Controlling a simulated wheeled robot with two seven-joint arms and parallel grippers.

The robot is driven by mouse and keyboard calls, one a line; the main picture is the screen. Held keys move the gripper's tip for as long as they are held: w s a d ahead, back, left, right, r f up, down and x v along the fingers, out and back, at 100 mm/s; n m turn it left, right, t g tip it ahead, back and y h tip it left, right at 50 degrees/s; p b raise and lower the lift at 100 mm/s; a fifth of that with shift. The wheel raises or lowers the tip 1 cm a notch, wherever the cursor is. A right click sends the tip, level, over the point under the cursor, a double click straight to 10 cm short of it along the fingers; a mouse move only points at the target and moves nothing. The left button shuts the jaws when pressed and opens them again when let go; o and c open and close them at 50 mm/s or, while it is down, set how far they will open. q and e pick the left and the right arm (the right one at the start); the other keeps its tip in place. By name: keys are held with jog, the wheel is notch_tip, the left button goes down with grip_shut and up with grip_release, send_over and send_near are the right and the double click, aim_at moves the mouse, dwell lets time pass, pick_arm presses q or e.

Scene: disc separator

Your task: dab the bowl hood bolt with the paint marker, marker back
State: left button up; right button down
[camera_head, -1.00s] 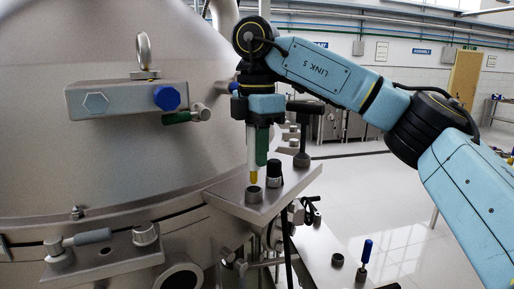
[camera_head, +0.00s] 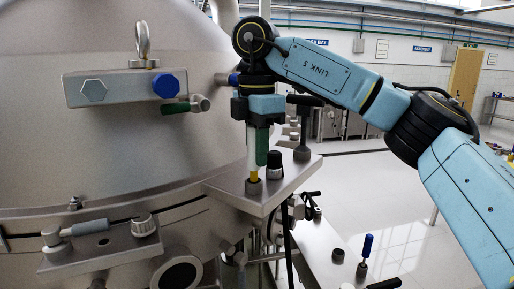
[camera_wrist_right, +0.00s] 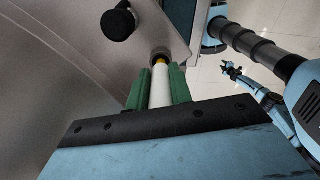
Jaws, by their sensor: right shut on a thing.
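My right gripper (camera_head: 258,158) is shut on a white paint marker (camera_head: 252,148) with a yellow tip, held upright, tip down. The tip is at the mouth of a small grey round cup (camera_head: 254,187) on the metal shelf plate. I cannot tell how far it is inside. The right wrist view shows the marker (camera_wrist_right: 161,88) between the green fingers (camera_wrist_right: 160,92). On the hood bracket are a hex bolt head (camera_head: 94,90) and a blue round cap (camera_head: 166,86). A smaller bolt (camera_head: 74,203) sits on the rim below. My left gripper is not in view.
A black-capped piece (camera_head: 274,165) and a T-handled tool (camera_head: 304,125) stand on the shelf plate (camera_head: 272,198) close right of the cup. A blue-handled tool (camera_head: 367,246) stands lower right.

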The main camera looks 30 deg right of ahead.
dwell(0.3)
jog(key=shift+f+b, duration=0.65)
jog(key=shift+f, duration=0.15)
jog(key=c, duration=1.2)
grip_release()
jog(key=shift+o, duration=0.2)
notch_tip(320, 180, up, 13)
jog(key=p, duration=0.3)
jog(key=shift+r, duration=0.1)
notch_tip(320, 180, up, 4)
jog(key=p, duration=0.4)
jog(key=shift+r, duration=0.15)
